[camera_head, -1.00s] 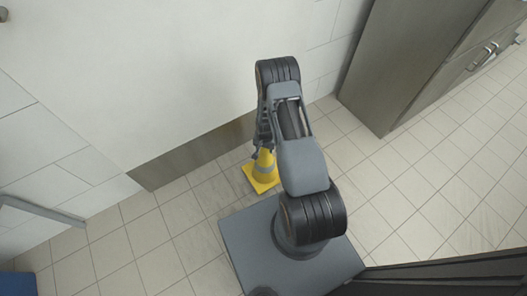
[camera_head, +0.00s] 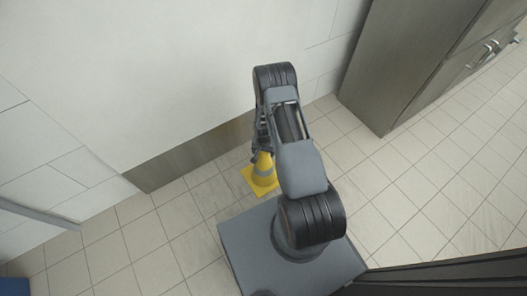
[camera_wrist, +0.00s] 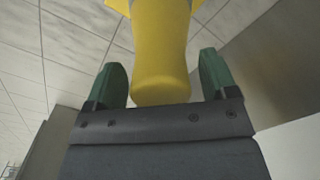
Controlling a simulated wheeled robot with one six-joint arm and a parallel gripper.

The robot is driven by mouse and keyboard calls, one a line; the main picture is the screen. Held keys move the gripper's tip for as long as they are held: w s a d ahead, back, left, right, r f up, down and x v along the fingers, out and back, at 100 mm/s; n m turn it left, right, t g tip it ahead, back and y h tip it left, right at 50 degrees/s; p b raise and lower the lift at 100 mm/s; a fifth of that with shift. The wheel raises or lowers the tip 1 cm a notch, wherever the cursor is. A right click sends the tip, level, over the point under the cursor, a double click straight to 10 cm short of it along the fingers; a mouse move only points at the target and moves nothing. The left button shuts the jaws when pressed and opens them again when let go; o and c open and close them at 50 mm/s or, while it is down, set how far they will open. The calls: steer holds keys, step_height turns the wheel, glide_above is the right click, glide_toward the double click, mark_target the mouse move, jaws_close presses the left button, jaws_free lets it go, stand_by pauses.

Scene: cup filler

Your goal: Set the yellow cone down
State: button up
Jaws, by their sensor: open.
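The yellow cone (camera_head: 262,172), with a grey band and a square base, stands upright on the tiled floor beside my base, close to the wall. In the wrist view the cone's rounded top (camera_wrist: 160,60) lies between the two green fingers. My gripper (camera_wrist: 162,80) is open, with a visible gap between each finger and the cone. In the head view my gripper (camera_head: 262,145) is at the cone's top, partly hidden by my arm.
A white wall with a brown skirting (camera_head: 190,160) runs just behind the cone. A grey-brown cabinet (camera_head: 400,60) stands at the upper right. The floor (camera_head: 150,235) to the left of my base is clear, and a blue object (camera_head: 14,287) shows at the lower left corner.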

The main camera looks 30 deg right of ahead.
step_height(320, 180, up, 25)
steer(key=a+n+p, duration=0.2)
steer(key=a+p, duration=0.1)
steer(key=p, duration=0.1)
steer(key=s+a+r+n+t, duration=0.1)
steer(key=s+a+r+n, duration=0.1)
steer(key=s+r, duration=0.6)
steer(key=s+a+r+n+t, duration=0.1)
steer(key=s+a+r+n, duration=0.2)
steer(key=s+r, duration=0.5)
step_height(320, 180, up, 5)
steer(key=shift+a+r+n+t, duration=0.15)
steer(key=shift+a+n+t, duration=0.2)
steer(key=shift+a, duration=0.3)
steer(key=shift+w+r, duration=0.1)
steer(key=shift+r, duration=0.05)
